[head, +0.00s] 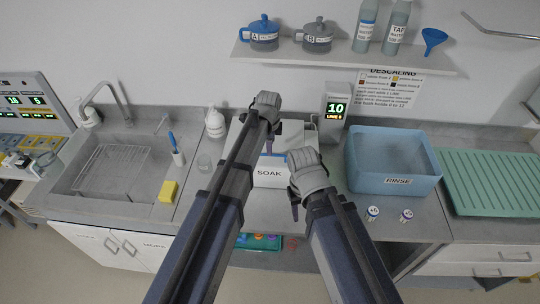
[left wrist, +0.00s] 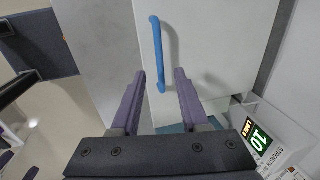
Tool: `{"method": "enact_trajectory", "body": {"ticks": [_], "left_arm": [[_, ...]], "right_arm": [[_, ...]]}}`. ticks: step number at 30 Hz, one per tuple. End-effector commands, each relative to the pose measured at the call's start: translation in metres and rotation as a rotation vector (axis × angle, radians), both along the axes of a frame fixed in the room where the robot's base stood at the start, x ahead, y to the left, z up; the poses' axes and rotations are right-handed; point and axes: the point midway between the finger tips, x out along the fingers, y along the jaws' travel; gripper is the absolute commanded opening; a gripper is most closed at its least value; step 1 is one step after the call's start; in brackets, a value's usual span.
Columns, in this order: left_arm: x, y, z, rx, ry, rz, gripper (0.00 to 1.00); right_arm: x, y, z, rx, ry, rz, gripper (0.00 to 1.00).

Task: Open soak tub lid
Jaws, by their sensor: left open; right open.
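The soak tub (head: 268,173) is a white box labelled SOAK at the middle of the counter in the head view, partly hidden by my arms. Its white lid (left wrist: 205,45) carries a blue bar handle (left wrist: 156,45) in the left wrist view. I cannot tell for sure whether the lid is fully down. My left gripper (head: 276,146) is over the tub; in the left wrist view its open jaws (left wrist: 161,76) have the handle's near end between or just beyond the fingertips, with no grip visible. My right gripper (head: 294,207) is open and empty before the tub's front right.
A strength display (head: 335,108) reading 10 stands right behind the tub. The blue RINSE basin (head: 397,182) and two small cups (head: 373,213) are to the right. A white bottle (head: 215,122) and yellow sponge (head: 168,191) are left. A shelf (head: 345,62) hangs above.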

Motion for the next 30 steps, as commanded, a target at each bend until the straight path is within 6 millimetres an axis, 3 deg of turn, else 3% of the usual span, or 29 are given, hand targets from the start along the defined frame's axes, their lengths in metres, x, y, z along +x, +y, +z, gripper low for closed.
{"method": "enact_trajectory", "body": {"ticks": [1, 7, 19, 30], "left_arm": [[0.002, 0.0, -0.014, 0.0, 0.0, 0.0, 0.45], [0.007, 0.0, -0.037, 0.0, 0.0, 0.0, 0.45], [0.008, 0.0, -0.042, 0.0, 0.0, 0.0, 0.45], [0.008, 0.0, -0.042, 0.0, 0.0, 0.0, 0.04]], "right_arm": [[0.0, 0.0, -0.014, 0.0, 0.0, -0.001, 0.5], [0.0, 0.0, -0.037, 0.0, -0.001, 0.0, 0.5], [0.0, 0.0, -0.042, -0.001, -0.001, 0.001, 0.5], [0.0, 0.0, -0.042, -0.001, -0.001, 0.001, 0.5]]}}
